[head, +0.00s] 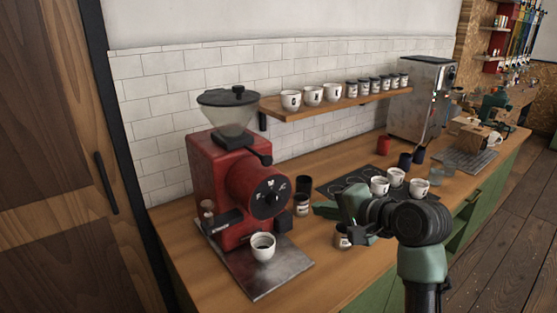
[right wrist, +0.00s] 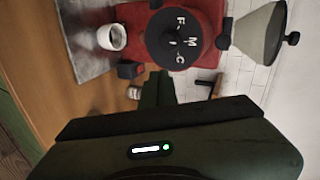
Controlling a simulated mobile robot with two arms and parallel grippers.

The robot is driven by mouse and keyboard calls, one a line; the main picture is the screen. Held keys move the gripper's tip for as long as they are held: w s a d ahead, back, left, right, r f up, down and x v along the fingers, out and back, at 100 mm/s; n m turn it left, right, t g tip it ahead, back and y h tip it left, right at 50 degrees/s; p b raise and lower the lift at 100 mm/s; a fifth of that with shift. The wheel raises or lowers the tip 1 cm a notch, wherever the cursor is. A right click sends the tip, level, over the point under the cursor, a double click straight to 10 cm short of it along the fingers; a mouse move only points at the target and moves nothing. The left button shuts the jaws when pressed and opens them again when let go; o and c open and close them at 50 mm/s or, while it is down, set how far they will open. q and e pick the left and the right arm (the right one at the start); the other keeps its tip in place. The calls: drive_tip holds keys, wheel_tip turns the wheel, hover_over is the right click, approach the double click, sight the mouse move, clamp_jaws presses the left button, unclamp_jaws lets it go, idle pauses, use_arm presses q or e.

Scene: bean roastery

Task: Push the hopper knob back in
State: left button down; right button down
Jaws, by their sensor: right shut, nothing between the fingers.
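The red grinder (head: 215,180) stands on the counter at the left, with a clear lidded hopper (head: 232,115) on top. The hopper knob (head: 264,157), a dark piece, sticks out to the right below the hopper. In the right wrist view the picture is turned sideways; the hopper (right wrist: 258,32) is at the upper right and the dark knob (right wrist: 224,36) shows beside its neck. My right gripper (head: 320,209) is right of the grinder and lower than the knob, apart from it. Its fingers (right wrist: 157,88) are shut and empty. My left gripper is out of view.
A white cup (head: 263,247) stands on the metal tray (head: 270,279) below the grinder. A dark jar (head: 302,205) stands between grinder and gripper. Cups (head: 379,186) stand behind my right arm. A wall shelf (head: 340,105) holds cups and jars.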

sight(269, 160)
wheel_tip(269, 160, up, 10)
drive_tip(key=a+y, duration=0.1)
drive_tip(key=shift+s+a+m+t+y, duration=0.2)
drive_tip(key=shift+s+m+t+y, duration=0.1)
drive_tip(key=shift+s+m+t, duration=0.1)
drive_tip(key=p+x, duration=0.1)
drive_tip(key=x, duration=0.3)
drive_tip(key=p+x, duration=0.2)
drive_tip(key=x, duration=0.3)
drive_tip(key=r+p+x, duration=0.1)
drive_tip(key=p+x, duration=0.1)
drive_tip(key=x, duration=0.3)
drive_tip(key=shift+w+a+r, duration=0.1)
drive_tip(key=shift+r, duration=0.05)
